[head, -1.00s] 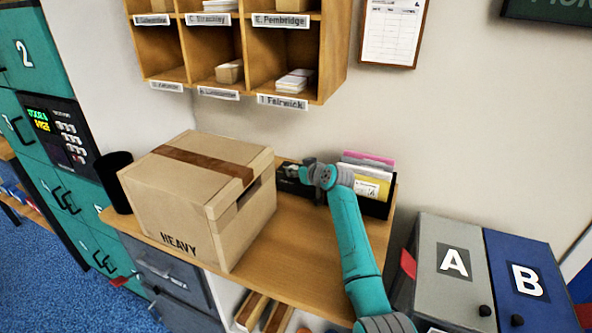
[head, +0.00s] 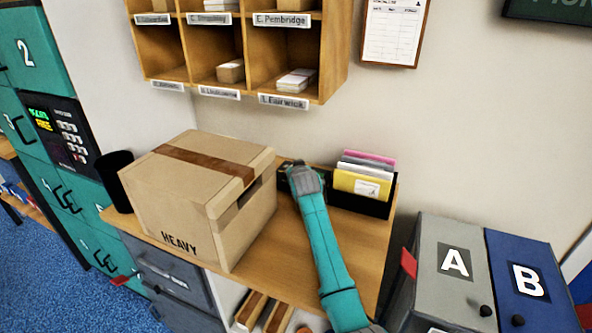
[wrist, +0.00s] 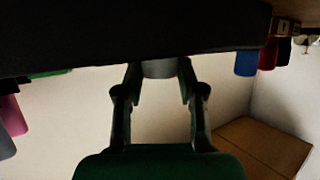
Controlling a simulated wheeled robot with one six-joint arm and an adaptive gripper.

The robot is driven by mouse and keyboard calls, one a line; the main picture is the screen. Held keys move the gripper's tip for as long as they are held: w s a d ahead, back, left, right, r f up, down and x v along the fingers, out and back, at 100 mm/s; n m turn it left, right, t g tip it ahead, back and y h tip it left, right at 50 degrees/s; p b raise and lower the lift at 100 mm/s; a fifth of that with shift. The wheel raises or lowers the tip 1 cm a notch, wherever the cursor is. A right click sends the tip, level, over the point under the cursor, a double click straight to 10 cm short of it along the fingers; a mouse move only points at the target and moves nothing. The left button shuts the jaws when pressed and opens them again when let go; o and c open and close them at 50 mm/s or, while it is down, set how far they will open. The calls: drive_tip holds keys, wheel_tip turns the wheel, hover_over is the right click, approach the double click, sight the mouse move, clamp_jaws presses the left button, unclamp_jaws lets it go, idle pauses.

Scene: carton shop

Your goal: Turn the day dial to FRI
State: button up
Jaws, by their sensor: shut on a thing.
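A dark device (head: 283,181) stands on the desk behind the carton, mostly hidden by the carton and my arm. In the wrist view its dark body (wrist: 120,35) fills the top. A short grey round knob (wrist: 160,69), which looks like the day dial, sticks out from it. My gripper (wrist: 160,80) has its two fingers closed on either side of this knob. No day lettering or pointer is readable in either view.
The carton marked HEAVY (head: 190,200) stands close on the left of my arm. A black holder with coloured cards (head: 375,206) stands close on the right. Pigeonholes (head: 310,98) hang above. The desk front (head: 345,262) right of my arm is clear.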

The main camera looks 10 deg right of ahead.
drive_tip(key=shift+a+m+h, duration=0.1)
drive_tip(key=shift+m+h, duration=0.5)
drive_tip(key=shift+h, duration=0.1)
drive_tip(key=shift+f+g, duration=0.1)
drive_tip(key=shift+g, duration=0.2)
drive_tip(key=o, duration=1.1)
drive_tip(key=shift+o, duration=0.2)
drive_tip(key=v, duration=1.2)
drive_tip(key=shift+a, duration=0.15)
